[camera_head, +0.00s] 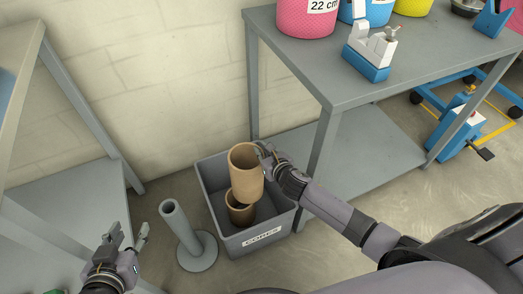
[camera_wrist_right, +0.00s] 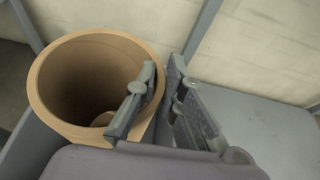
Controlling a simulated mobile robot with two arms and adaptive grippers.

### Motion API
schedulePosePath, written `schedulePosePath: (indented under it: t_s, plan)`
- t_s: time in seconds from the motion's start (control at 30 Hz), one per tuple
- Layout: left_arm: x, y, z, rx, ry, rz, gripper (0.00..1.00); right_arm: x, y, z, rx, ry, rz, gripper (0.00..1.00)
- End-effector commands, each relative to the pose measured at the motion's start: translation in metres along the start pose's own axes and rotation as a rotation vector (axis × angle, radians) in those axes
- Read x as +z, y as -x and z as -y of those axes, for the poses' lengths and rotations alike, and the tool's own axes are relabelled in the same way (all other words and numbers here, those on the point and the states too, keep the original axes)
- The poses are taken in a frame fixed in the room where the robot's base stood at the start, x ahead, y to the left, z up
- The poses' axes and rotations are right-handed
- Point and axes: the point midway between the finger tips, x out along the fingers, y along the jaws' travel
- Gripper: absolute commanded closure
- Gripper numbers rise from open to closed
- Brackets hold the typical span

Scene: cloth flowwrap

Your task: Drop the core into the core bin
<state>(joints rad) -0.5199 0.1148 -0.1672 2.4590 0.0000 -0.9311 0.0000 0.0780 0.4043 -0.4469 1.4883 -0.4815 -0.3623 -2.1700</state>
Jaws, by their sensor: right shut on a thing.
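A brown cardboard core (camera_head: 246,174) is held upright over the grey core bin (camera_head: 262,243), which has a white label reading "CORES". My right gripper (camera_head: 265,154) is shut on the core's wall at its upper right rim. In the right wrist view the core (camera_wrist_right: 60,105) has one finger inside its wall and one outside, at the right gripper (camera_wrist_right: 162,95). Another brown core (camera_head: 240,215) stands in the bin, partly hidden below the held one. My left gripper (camera_head: 128,240) is open and empty at the lower left.
A grey post on a round base (camera_head: 197,252) stands on the floor left of the bin. A grey table (camera_head: 340,85) with pink, blue and yellow rolls and a blue-white device (camera_head: 370,58) stands right of the bin. Another grey shelf (camera_head: 70,185) is at the left.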

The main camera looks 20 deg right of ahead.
Motion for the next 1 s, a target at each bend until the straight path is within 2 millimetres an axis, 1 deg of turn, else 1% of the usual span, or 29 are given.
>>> schedulePosePath:
  t_s: [0.3,0.33,0.67,1.0]
  plan:
    - [-0.0021,-0.0002,-0.0003,0.001,0.0,-0.009,0.6,0.0018,-0.0002,-0.0004,0.001,-0.002,0.004,1.0]
    - [-0.002,-0.0002,-0.0003,0.001,0.0,-0.009,0.6,0.0017,-0.0002,-0.0004,0.001,-0.002,0.003,0.89]
    - [-0.0018,-0.0003,-0.0002,0.0,0.0,-0.008,0.6,0.0003,-0.0001,-0.0001,0.0,0.0,0.001,0.67]
    - [-0.0016,-0.0002,-0.0002,0.0,0.0,-0.008,0.6,-0.0018,0.0021,0.0002,0.0,0.001,-0.002,0.67]
